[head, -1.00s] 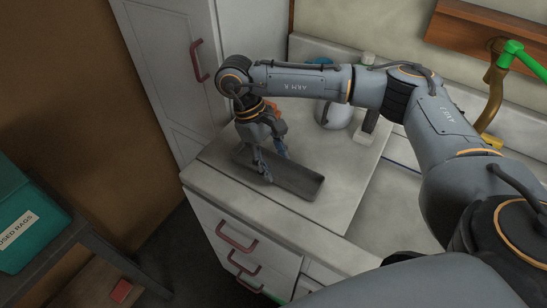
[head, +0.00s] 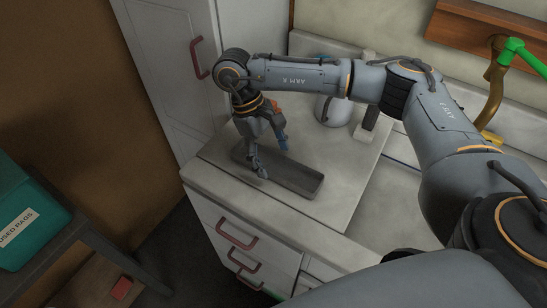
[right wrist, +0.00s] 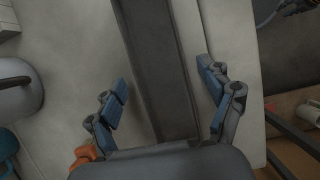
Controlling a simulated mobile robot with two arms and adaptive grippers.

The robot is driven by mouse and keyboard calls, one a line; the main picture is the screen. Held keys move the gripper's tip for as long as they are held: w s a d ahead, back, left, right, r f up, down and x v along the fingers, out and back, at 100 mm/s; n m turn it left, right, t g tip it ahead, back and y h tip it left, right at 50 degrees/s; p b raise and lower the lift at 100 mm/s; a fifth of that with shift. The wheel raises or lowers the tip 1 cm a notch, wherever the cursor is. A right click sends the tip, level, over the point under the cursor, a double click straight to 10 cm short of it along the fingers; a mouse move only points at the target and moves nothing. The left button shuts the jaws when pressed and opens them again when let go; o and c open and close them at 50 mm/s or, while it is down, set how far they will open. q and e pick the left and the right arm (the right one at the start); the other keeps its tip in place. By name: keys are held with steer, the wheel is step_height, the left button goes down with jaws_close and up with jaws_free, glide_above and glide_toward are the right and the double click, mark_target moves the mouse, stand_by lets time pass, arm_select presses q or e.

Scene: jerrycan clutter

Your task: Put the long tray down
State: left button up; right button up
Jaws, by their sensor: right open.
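The long tray (head: 293,177) is dark grey and shallow. It lies flat on the light countertop, near its left front corner. My right gripper (head: 272,157) is over the tray's left part in the head view, pointing down. In the right wrist view the tray (right wrist: 163,65) runs between the two blue-padded fingers, with a clear gap on each side. The right gripper (right wrist: 168,100) is open and holds nothing. My left gripper is not in view.
A grey round vessel (head: 331,112) and a small upright item (head: 370,118) stand at the back of the counter (head: 335,208). A tall cabinet (head: 168,70) rises at the left. A teal rag box (head: 28,220) sits on a side table. The counter right of the tray is clear.

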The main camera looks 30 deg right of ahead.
steer(key=v, duration=1.1)
